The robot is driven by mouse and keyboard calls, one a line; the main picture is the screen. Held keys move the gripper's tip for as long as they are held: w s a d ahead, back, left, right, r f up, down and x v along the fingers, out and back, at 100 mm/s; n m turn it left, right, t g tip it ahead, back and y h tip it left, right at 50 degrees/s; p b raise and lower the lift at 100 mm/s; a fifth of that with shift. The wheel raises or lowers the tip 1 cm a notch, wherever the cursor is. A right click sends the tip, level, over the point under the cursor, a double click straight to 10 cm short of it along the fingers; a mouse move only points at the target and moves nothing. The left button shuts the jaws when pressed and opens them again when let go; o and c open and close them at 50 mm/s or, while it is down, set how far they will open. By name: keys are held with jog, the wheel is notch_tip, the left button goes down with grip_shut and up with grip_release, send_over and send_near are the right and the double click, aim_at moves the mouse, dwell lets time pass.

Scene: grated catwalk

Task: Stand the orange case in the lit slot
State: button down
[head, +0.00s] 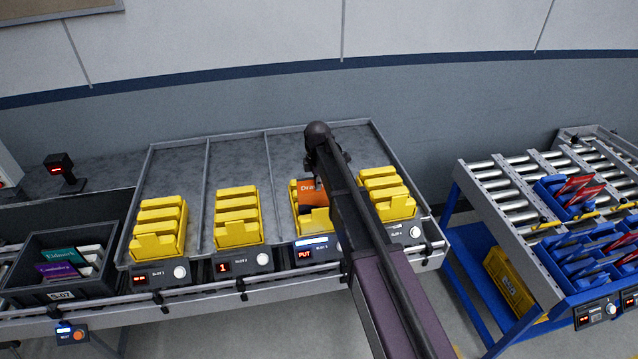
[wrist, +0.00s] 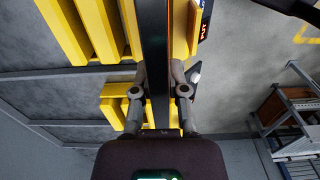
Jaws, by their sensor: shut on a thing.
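The orange case (head: 311,193) is at the third yellow rack (head: 312,225), whose display (head: 305,253) is lit and reads PUT. My gripper (head: 319,180) is above that rack, shut on the case. In the wrist view the case (wrist: 155,40) shows edge-on as a dark strip with orange edges, between the two fingers of my gripper (wrist: 161,80), beside the yellow dividers. My arm hides part of the rack and case. I cannot tell whether the case's lower edge touches the slot floor.
Yellow racks stand left (head: 236,217) and right (head: 388,192) of it; the left display reads 1. A grey tote (head: 40,290) with a teal and a purple case stands far left. A roller conveyor (head: 510,190) with blue racks and red cases is at the right.

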jog(key=shift+f+b, duration=0.9)
jog(key=shift+f, duration=0.1)
jog(key=shift+f+b, duration=0.3)
jog(key=shift+c, duration=0.8)
grip_release()
jog(key=shift+r, duration=0.15)
jog(key=shift+r+p, duration=3.9)
jog(key=shift+p, duration=0.15)
